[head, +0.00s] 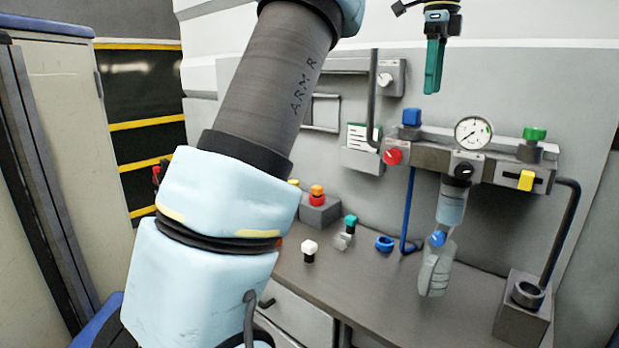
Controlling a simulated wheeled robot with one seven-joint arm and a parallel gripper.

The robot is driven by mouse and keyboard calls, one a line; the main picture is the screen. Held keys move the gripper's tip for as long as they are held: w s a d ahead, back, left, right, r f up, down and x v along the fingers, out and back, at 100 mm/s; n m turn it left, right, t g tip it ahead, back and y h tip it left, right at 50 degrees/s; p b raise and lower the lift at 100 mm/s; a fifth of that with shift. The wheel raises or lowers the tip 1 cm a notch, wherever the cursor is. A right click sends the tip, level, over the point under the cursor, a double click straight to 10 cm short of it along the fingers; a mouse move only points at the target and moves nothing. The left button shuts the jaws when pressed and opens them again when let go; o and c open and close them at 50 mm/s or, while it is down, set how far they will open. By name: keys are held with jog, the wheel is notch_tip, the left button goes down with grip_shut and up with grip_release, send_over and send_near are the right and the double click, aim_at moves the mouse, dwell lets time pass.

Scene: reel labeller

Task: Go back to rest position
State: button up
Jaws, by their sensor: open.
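My gripper (434,82) hangs at the top, right of the middle, with its teal fingers pointing down. It is seen nearly edge-on, is open, and no object shows between the fingers. It appears above the pressure gauge (473,134) and the grey valve block in the picture, apart from them. My arm fills the left and middle and hides part of the bench and wall.
The grey bench (385,300) carries a white-topped knob (310,247), a teal-capped part (350,222), a blue ring (384,243) and a button box (320,211). A clear bottle (436,268) stands below the regulator. A holder (524,305) with a pipe is at right.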

jog(key=a+f+n, duration=1.2)
jog(key=a+f, duration=0.5)
jog(key=f, duration=0.2)
jog(key=s+a+f+n+t+b, duration=0.1)
jog(key=s+a+f+n, duration=1)
jog(key=s+a+f, duration=0.2)
jog(key=shift+s+a+f+n+t+b, duration=0.2)
jog(key=shift+a+f+n+t+b, duration=0.1)
jog(key=shift+a+f, duration=0.35)
